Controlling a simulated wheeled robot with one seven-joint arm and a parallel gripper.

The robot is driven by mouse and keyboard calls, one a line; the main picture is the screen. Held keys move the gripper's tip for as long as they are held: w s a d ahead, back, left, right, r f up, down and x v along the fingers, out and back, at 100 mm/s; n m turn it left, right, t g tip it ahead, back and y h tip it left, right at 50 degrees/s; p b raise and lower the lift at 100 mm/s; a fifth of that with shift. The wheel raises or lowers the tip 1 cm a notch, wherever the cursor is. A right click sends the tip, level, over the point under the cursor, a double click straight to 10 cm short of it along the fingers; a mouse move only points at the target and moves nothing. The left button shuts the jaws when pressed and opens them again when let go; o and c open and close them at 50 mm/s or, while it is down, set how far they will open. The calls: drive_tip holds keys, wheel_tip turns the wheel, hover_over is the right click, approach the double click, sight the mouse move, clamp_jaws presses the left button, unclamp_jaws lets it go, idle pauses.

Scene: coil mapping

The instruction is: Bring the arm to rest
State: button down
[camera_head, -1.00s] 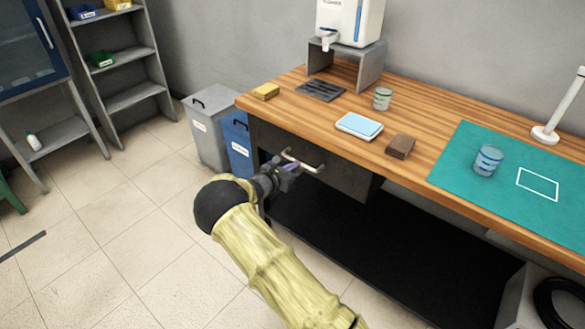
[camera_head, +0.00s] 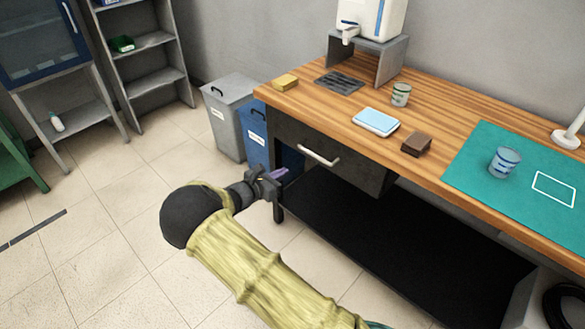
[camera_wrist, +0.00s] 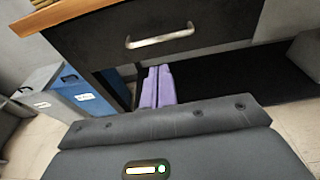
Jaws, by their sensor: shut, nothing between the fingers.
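My gripper (camera_head: 276,176) is in front of the desk's left leg, below and to the left of the drawer (camera_head: 330,160). Its purple fingers also show in the wrist view (camera_wrist: 158,87), side by side, shut with nothing between them. The drawer's light handle (camera_head: 318,156) is free of the gripper, and the drawer looks closed. In the wrist view the handle (camera_wrist: 160,37) lies just above the fingertips. My yellow-sleeved arm reaches in from the bottom of the head view.
A blue bin (camera_head: 257,135) and a grey bin (camera_head: 228,112) stand left of the wooden desk (camera_head: 440,115). A cup (camera_head: 503,162) stands on the green mat (camera_head: 470,150). A dark lower shelf (camera_head: 400,240) runs under the desk. Floor at left is open.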

drive_tip(key=shift+s+r, duration=0.1)
drive_tip(key=shift+s, duration=0.25)
drive_tip(key=s+d+r+m+g+y, duration=0.1)
drive_tip(key=s+d+m+g+y, duration=0.2)
drive_tip(key=s+d+m+g, duration=0.8)
drive_tip(key=s+d+r+m+t+y, duration=0.1)
drive_tip(key=s+d+r+m+y, duration=0.3)
drive_tip(key=s+m, duration=0.45)
drive_tip(key=s+d+r+m+t+y, duration=0.1)
drive_tip(key=s+d+r+m+y, duration=0.1)
drive_tip(key=s+r+m+y, duration=0.45)
drive_tip(key=s+r+m+h+p, duration=0.1)
drive_tip(key=s+r+h+p, duration=0.1)
drive_tip(key=r+p, duration=1.4)
drive_tip(key=shift+s+a+r+h+p, duration=0.3)
drive_tip(key=shift+s+p, duration=0.3)
drive_tip(key=shift+p, duration=0.3)
